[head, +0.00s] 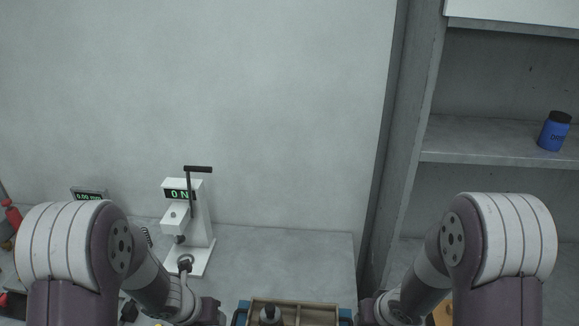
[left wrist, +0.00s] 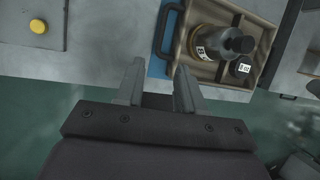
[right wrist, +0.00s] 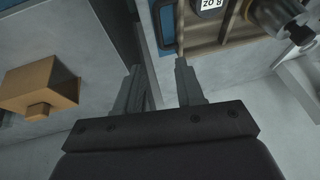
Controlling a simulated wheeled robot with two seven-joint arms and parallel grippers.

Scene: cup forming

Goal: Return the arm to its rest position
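My left gripper (left wrist: 158,82) shows in the left wrist view with its two fingers apart and nothing between them. It hangs beside the blue-edged end of a wooden tray (left wrist: 262,52). My right gripper (right wrist: 161,80) is also open and empty in the right wrist view, near the tray's other end. In the head view both arms reach down from the sides and the fingertips are out of sight at the bottom edge.
A white press (head: 204,225) reading "0 N" stands on the bench. A cardboard box (right wrist: 40,88) lies near my right gripper. A blue jar (head: 553,132) stands on the right shelf.

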